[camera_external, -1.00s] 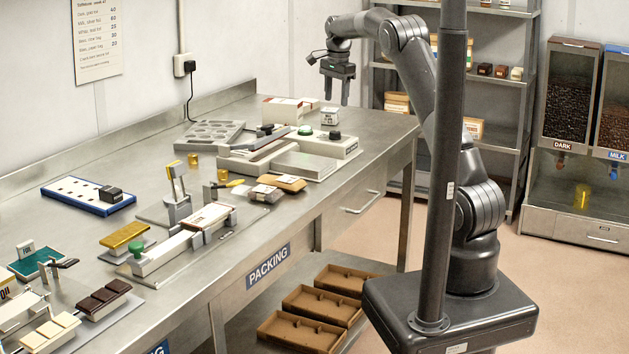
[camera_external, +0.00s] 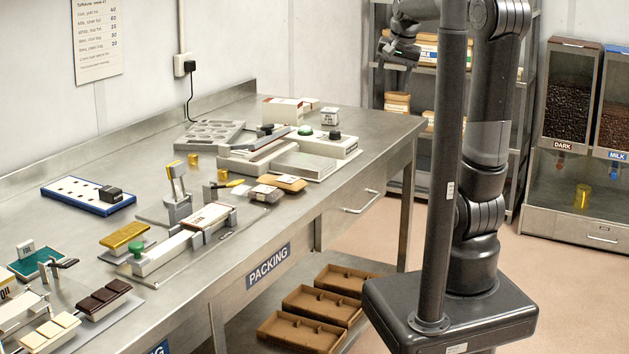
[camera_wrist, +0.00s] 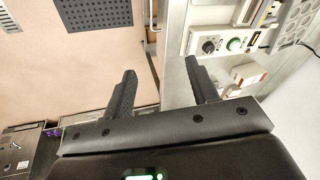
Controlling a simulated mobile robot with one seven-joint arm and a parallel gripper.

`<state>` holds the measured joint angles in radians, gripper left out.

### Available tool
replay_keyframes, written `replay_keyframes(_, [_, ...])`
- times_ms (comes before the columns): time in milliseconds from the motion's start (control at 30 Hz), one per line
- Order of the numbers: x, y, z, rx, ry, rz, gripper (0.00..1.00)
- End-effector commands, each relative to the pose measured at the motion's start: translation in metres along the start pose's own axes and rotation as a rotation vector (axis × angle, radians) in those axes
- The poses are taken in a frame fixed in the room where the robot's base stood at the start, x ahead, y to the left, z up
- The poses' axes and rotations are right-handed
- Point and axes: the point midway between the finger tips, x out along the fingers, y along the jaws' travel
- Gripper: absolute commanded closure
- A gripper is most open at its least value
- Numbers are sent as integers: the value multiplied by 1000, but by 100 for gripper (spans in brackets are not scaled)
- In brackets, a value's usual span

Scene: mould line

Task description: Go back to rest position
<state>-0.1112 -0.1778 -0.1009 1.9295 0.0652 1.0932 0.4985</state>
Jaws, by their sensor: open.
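My gripper (camera_external: 397,55) is raised in the air in the external view, in front of the grey shelf rack and beyond the far end of the steel bench (camera_external: 384,150). In the wrist view my gripper (camera_wrist: 160,85) shows its two dark fingers well apart. Nothing is between them. My arm stands nearly upright behind the dark column, which hides part of it.
The bench holds a sealing machine (camera_external: 300,152) with green and black knobs, a mould tray (camera_external: 208,134), a blue-edged tray (camera_external: 88,195) and chocolate bars (camera_external: 103,299). Brown trays (camera_external: 315,304) lie below. Dispensers (camera_external: 570,95) stand right. Floor between is clear.

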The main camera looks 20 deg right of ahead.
Motion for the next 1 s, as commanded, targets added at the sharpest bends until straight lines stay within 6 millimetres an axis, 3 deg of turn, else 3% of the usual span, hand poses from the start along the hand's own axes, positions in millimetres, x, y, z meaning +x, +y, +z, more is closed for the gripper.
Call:
replay_keyframes(200, [-12,41,60,-182,72,-17,47])
replay_keyframes(500, [0,92,135,-422,171,3,47])
replay_keyframes(700, [10,108,160,-513,207,22,47])
replay_keyframes(1000, [12,112,164,-530,212,26,47])
